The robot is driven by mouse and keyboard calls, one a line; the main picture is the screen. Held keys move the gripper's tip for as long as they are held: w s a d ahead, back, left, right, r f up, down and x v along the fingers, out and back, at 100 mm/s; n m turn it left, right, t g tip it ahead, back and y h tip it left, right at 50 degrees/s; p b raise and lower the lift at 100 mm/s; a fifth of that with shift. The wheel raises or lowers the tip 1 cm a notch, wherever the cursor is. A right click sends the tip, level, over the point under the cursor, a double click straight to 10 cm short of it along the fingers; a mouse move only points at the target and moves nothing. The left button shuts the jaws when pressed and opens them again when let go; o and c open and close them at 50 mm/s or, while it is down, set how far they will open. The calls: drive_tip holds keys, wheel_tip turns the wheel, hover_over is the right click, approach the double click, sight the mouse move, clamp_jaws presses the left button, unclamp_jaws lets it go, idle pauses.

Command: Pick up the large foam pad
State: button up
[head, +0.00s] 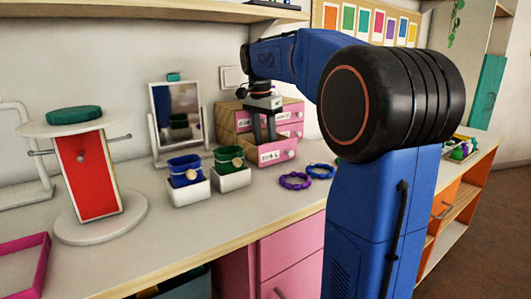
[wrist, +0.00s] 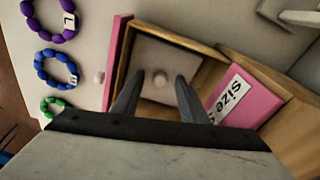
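In the wrist view an open wooden drawer (wrist: 119,60) with a pink front holds a flat grey square with a small round knob (wrist: 160,78). The square looks like a foam pad (wrist: 150,52), though its material cannot be told. My gripper (wrist: 158,77) is open above it, and the knob shows between the fingertips. Whether the fingers touch the knob cannot be told. In the head view my gripper (head: 265,140) points down over the pulled-out lower drawer (head: 290,149), whose label seems to read size L. The drawer's inside is hidden there.
The pink-fronted drawer box (head: 229,118) stands against the wall. Purple (head: 295,181) and blue (head: 321,171) bead rings lie in front; a green ring (wrist: 56,107) shows in the wrist view. Left are two white bins (head: 231,179) (head: 188,192), a mirror (head: 177,110) and a red-panelled stand (head: 88,185).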

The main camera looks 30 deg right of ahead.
clamp_jaws()
idle(0.3)
